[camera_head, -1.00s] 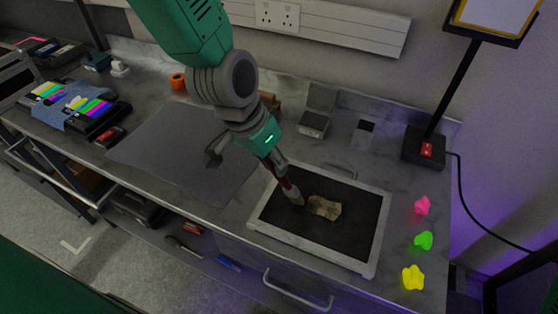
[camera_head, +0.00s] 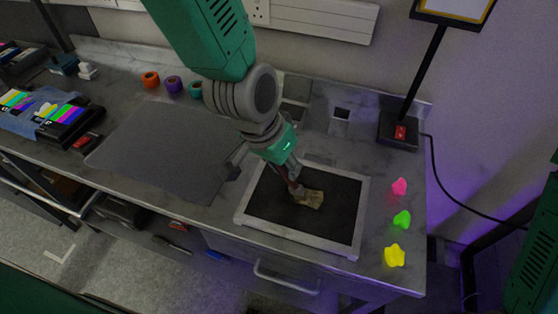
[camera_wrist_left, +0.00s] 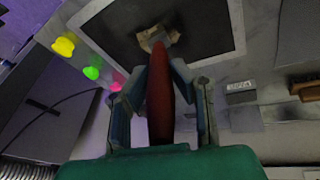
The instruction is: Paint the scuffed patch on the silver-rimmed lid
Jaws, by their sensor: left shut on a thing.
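The silver-rimmed lid (camera_head: 362,215) is a dark panel in a pale metal frame, set on the bench. A tan, irregular scuffed patch (camera_head: 312,199) lies near its middle. My left gripper (camera_head: 291,178) is shut on a red-handled brush (camera_wrist_left: 160,100) and stands above the lid. The brush points down, and its tip overlaps the left part of the patch in the head view. In the left wrist view the tip also lies over the patch (camera_wrist_left: 153,37). I cannot tell whether it touches. My right gripper is not in view.
Pink (camera_head: 399,187), green (camera_head: 402,219) and yellow (camera_head: 394,256) lumps sit right of the lid. A black stand (camera_head: 400,130) rises behind them. A grey mat (camera_head: 165,150) lies left. Orange (camera_head: 150,79) and purple (camera_head: 173,85) rolls stand at the back.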

